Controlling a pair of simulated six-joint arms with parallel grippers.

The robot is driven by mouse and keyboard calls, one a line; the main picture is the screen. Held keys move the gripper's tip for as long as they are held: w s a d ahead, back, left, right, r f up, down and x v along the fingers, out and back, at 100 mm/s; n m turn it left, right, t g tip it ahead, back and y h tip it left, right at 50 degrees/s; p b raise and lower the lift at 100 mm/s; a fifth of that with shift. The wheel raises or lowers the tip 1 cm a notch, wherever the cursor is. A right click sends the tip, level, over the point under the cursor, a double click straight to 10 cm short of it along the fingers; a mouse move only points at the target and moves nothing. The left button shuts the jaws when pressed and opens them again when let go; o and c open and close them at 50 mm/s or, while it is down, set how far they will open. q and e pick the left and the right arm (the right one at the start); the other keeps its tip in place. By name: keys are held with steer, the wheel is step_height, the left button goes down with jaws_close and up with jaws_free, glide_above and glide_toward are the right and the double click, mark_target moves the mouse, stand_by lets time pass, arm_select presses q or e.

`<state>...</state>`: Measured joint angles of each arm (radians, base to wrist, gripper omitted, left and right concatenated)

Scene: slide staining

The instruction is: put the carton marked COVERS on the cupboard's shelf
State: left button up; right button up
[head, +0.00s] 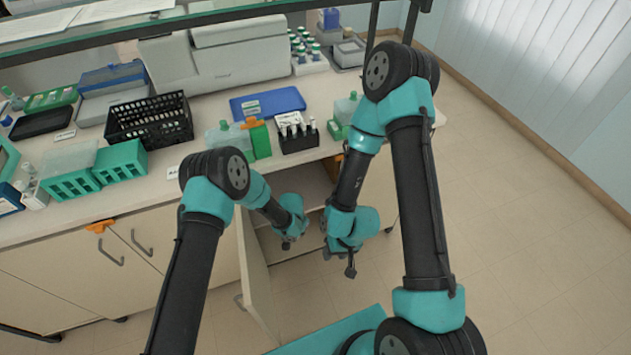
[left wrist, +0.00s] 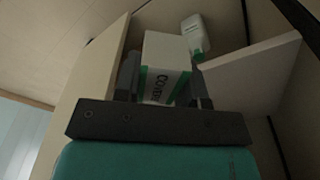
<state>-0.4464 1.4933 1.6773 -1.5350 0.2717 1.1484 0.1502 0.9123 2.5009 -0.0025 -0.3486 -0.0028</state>
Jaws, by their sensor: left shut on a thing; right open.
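The carton marked COVERS (left wrist: 166,55) is white with a green band and lettering, and it shows between the fingers of my left gripper (left wrist: 162,88) in the left wrist view. The gripper is shut on it. In the head view my left gripper (head: 286,244) is at the open cupboard (head: 309,183), below the counter; the carton cannot be made out there. The cupboard's shelf (left wrist: 250,72) shows as a pale board to the right of the carton in the left wrist view. My right gripper (head: 341,262) is open and empty in front of the cupboard.
The open cupboard door (head: 257,278) stands out into the room, left of my left gripper. A white bottle (left wrist: 197,33) is beyond the carton inside the cupboard. The counter above holds a black basket (head: 150,121), a blue tray (head: 267,103) and racks.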

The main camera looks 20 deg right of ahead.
arm_select(q)
steer(key=shift+w, duration=0.15)
steer(key=shift+w+d+f, duration=0.25)
steer(key=shift+w+d, duration=0.5)
steer(key=shift+w, duration=1.65)
steer(key=shift+w+d+f, duration=0.2)
steer(key=shift+w+d, duration=0.5)
steer(key=shift+w, duration=1.75)
steer(key=shift+w+d+f, duration=0.25)
steer(key=shift+w+d, duration=0.5)
steer(key=shift+w, duration=1.65)
steer(key=shift+w, duration=0.2)
steer(key=shift+f, duration=1.8)
steer(key=shift+f, duration=0.15)
steer(key=o, duration=0.9)
steer(key=shift+d+r, duration=0.1)
steer(key=shift+r, duration=0.15)
